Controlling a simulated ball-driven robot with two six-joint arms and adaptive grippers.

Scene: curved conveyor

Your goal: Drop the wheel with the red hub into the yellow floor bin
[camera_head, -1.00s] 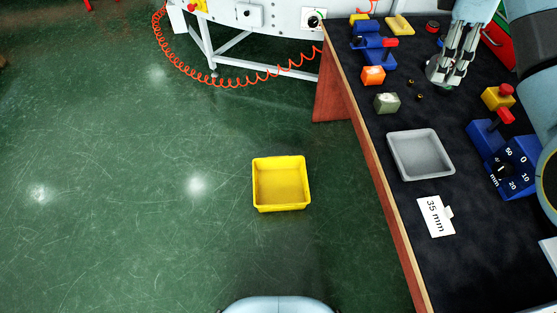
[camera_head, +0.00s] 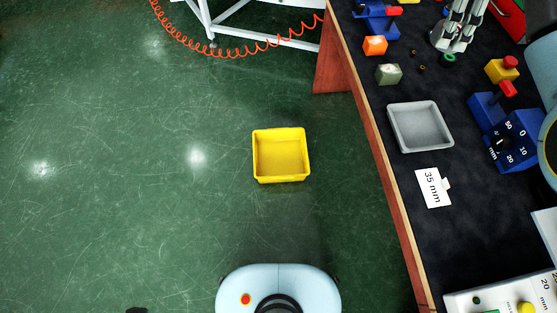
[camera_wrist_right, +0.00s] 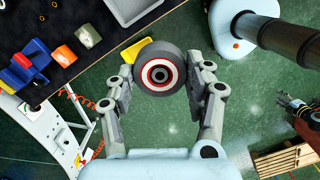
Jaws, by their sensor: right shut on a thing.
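The wheel with the red hub (camera_wrist_right: 160,72) shows in the right wrist view, with a dark tyre, a white face and a red ring round its grey centre. My right gripper (camera_wrist_right: 161,86) is shut on it, one finger on each side. In the head view my right gripper (camera_head: 449,48) appears at the top right, over the bench in the picture. I cannot make out the wheel there. The yellow floor bin (camera_head: 281,155) stands empty on the green floor, left of the bench. In the right wrist view the bin (camera_wrist_right: 134,51) is partly hidden behind the wheel. My left gripper is not in view.
The dark bench (camera_head: 400,190) fills the right side. It carries a grey tray (camera_head: 420,126), an orange block (camera_head: 374,46), a grey-green block (camera_head: 389,74) and a green ring (camera_head: 449,59). An orange coiled hose (camera_head: 235,52) lies at the back. The floor around the bin is clear.

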